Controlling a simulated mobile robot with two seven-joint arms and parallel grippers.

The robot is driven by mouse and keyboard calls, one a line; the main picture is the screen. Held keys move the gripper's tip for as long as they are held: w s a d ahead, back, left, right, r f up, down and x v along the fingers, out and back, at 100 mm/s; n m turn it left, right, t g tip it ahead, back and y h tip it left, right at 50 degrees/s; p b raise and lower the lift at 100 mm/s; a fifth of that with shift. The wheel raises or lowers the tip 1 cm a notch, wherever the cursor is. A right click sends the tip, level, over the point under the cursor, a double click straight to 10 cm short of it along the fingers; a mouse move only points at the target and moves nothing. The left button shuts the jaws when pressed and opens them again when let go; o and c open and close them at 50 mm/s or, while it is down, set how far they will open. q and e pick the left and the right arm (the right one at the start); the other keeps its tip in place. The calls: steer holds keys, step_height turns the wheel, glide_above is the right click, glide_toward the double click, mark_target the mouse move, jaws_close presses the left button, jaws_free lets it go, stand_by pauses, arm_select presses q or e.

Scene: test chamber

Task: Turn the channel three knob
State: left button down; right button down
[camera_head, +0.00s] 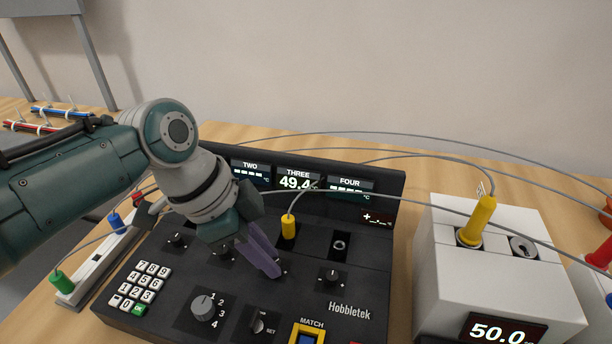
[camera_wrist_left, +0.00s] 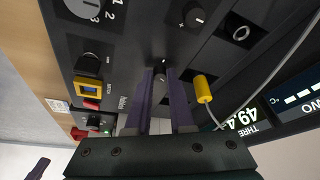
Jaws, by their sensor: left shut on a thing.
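The black Hobbletek panel has a THREE display (camera_head: 298,181) reading about 49.4, with a yellow plug (camera_head: 289,227) in the socket below it. My left gripper (camera_head: 275,272) reaches down to the panel below that plug. Its purple fingers are shut on the channel three knob, which they mostly hide in the head view. In the left wrist view the grey knob (camera_wrist_left: 158,88) shows between the two fingers, and the yellow plug (camera_wrist_left: 203,89) is just right of them. My right gripper is not in view.
The channel four knob (camera_head: 331,277) is right of the fingers. A selector knob (camera_head: 203,307), a keypad (camera_head: 146,285) and the yellow-framed MATCH button (camera_head: 306,335) are nearer. A white block (camera_head: 500,275) reading 50.0 stands at right with a yellow probe (camera_head: 477,221). Grey cables arch over the panel.

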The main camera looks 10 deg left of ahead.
arm_select(q)
steer(key=m+b, duration=0.1)
steer(key=m+g+b, duration=0.1)
steer(key=m+b, duration=0.3)
steer(key=shift+w+a+f+g, duration=0.1)
steer(key=shift+w+f+g, duration=0.15)
steer(key=shift+g, duration=0.15)
steer(key=shift+r+m+g+b, duration=0.2)
steer(key=shift+m+g+b, duration=0.2)
steer(key=shift+m+b, duration=0.7)
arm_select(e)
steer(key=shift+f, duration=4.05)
arm_select(q)
steer(key=c, duration=0.8)
jaws_free()
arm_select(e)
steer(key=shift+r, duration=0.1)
arm_select(q)
steer(key=v, duration=1)
steer(key=shift+w, duration=0.1)
